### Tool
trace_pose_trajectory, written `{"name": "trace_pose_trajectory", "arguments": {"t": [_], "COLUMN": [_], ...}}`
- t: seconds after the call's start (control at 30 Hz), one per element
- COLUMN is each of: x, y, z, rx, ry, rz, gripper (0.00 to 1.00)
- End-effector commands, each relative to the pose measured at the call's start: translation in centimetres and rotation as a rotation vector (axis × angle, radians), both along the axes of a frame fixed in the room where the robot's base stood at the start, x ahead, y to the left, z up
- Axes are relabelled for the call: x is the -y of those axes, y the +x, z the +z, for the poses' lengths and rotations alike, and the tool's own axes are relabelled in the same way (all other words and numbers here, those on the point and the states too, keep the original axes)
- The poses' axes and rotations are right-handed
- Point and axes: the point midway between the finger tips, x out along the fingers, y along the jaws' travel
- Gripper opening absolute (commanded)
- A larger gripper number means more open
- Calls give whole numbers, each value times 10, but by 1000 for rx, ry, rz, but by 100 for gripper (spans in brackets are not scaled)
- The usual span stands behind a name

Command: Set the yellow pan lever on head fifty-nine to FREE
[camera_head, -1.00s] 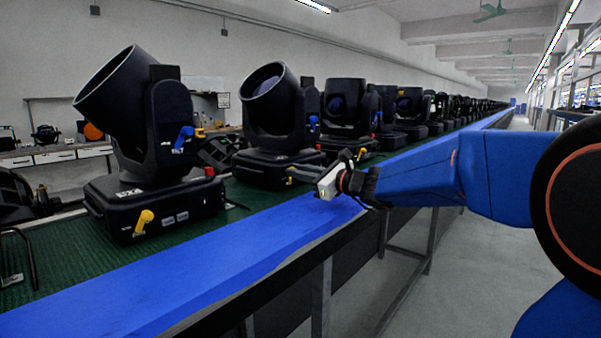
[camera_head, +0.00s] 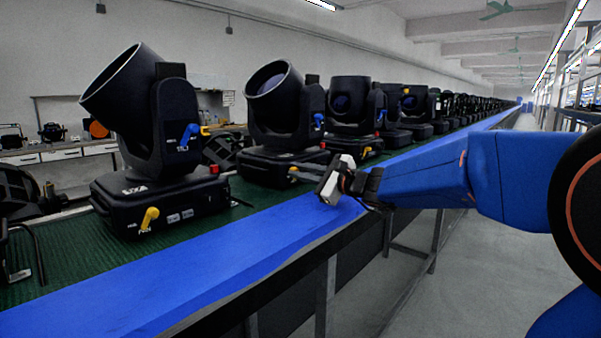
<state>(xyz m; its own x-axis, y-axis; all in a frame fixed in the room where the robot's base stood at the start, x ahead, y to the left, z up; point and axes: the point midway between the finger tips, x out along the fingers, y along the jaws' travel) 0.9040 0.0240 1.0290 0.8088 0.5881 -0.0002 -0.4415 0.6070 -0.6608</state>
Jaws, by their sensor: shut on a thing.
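A row of black moving heads stands on the green belt. My gripper (camera_head: 294,174) reaches left to the front of the base of the second head (camera_head: 277,115). Its jaws are shut on a small yellow lever (camera_head: 293,169) there, which the fingers mostly hide. I cannot read the lever's setting or the head's number. The nearest head (camera_head: 155,120) has its own yellow lever (camera_head: 149,218) low on its base, tilted up to the right. It also has a blue lever (camera_head: 188,135) on its yoke.
A blue rail (camera_head: 190,270) runs along the belt's front edge, below my gripper. More heads (camera_head: 352,110) stand close behind the second one. A bent dark metal bar (camera_head: 38,250) stands at the left. The aisle floor on the right is clear.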

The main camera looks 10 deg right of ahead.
Motion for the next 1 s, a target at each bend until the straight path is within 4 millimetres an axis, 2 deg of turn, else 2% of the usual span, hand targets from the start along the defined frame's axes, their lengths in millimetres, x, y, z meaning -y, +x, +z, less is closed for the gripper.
{"name": "trace_pose_trajectory", "arguments": {"t": [0.17, 0.2, 0.27, 0.3, 0.67, 0.77, 1.0], "x": [1, 1, 1, 1, 3, 10, 35], "y": [1, 1, 1, 1, -3, -11, -45], "z": [1, 1, 1, 1, 1, 1, 1], "rx": [0, 0, 0, 0, 0, 0, 0], "ry": [1, 1, 2, 1, 1, 1, 1], "rz": [-4, -4, -3, -2, -2, -4, -5], "gripper": [0, 16, 30, 32, 32, 32, 32]}}
